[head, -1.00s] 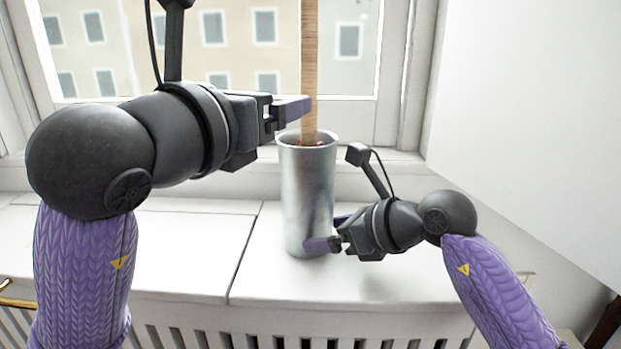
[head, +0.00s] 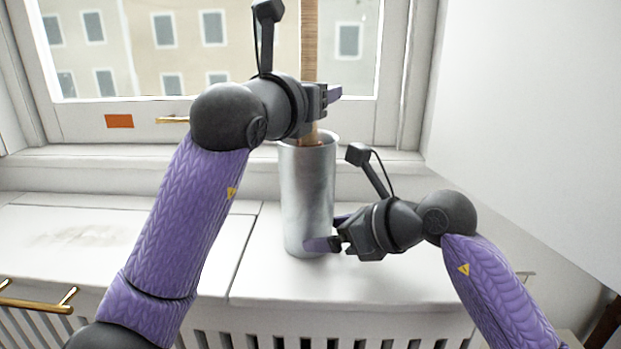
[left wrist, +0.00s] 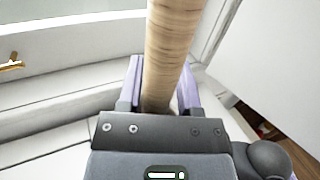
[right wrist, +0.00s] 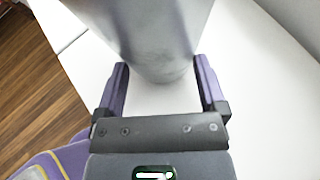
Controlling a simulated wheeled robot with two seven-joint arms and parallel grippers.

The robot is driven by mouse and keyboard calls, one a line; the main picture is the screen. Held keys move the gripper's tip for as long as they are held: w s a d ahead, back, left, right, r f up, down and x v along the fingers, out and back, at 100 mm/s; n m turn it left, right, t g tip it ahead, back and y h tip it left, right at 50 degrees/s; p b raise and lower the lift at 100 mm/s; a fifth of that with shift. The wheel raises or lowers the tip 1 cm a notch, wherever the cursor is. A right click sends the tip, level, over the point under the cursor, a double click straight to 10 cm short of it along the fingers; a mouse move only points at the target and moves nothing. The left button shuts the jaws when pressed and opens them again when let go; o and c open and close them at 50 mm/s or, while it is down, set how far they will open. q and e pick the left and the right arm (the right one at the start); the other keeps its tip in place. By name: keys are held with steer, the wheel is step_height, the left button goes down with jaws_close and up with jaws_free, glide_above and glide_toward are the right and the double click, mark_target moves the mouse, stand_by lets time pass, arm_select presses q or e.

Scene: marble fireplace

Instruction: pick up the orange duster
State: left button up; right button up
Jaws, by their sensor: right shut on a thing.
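A tall metal cylinder (head: 308,195) stands upright on the white ledge below the window. A long wooden stick (head: 310,45), apparently the duster's handle, rises from its mouth; its lower end is hidden inside. My left gripper (head: 325,97) is at the stick just above the rim. In the left wrist view the stick (left wrist: 172,45) stands between its two purple fingers; whether they press on it is not clear. My right gripper (head: 328,232) is shut on the lower part of the cylinder, which also shows between its fingers in the right wrist view (right wrist: 150,30).
The window (head: 220,50) is close behind the cylinder. A small orange rectangle (head: 119,121) and a brass handle (head: 172,120) are on its frame. A white wall panel (head: 530,130) closes off the right. The ledge (head: 110,240) is clear at left.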

arm_select(q)
jaws_close()
stand_by(1.1)
